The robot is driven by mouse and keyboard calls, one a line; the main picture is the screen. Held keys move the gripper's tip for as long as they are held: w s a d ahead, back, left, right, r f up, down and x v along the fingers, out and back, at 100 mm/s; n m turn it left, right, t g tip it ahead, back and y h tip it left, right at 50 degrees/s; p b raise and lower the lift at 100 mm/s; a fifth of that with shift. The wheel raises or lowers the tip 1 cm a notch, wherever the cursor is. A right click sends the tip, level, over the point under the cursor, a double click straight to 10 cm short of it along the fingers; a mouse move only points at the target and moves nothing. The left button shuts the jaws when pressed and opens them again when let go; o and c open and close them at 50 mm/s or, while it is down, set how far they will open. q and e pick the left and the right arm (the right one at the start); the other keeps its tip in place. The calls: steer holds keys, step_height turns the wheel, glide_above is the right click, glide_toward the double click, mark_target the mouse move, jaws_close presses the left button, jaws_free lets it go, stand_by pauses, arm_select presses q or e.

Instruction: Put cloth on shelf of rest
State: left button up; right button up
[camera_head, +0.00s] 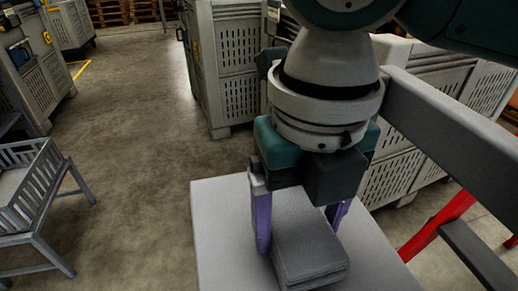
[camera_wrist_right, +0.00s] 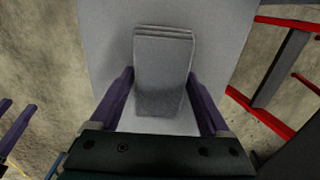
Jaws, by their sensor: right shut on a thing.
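The cloth (camera_head: 306,245) is a grey folded stack with layered edges. It lies on, or just above, a light grey flat surface (camera_head: 222,225); I cannot tell which. It also shows in the right wrist view (camera_wrist_right: 162,75). My right gripper (camera_head: 300,226) points down with its purple fingers on either side of the cloth, shut on it. The right wrist view shows both fingers (camera_wrist_right: 162,98) flanking the stack. Purple finger-like parts at the lower left edge of the right wrist view look like my left gripper (camera_wrist_right: 14,120); its opening is unclear. I cannot tell which surface is the rest's shelf.
A grey slatted rack (camera_head: 40,195) stands on the floor at the left. Tall grey slotted crates (camera_head: 228,65) stand behind the surface. A grey beam (camera_head: 450,135) and red frame bars (camera_head: 437,227) are at the right. The floor at left centre is clear.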

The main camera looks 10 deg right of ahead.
mark_target(299, 222)
steer(key=shift+f, duration=0.8)
steer(key=shift+f, duration=0.1)
steer(key=o, duration=1.2)
step_height(299, 222, up, 11)
steer(key=p, duration=0.3)
steer(key=shift+r, duration=0.65)
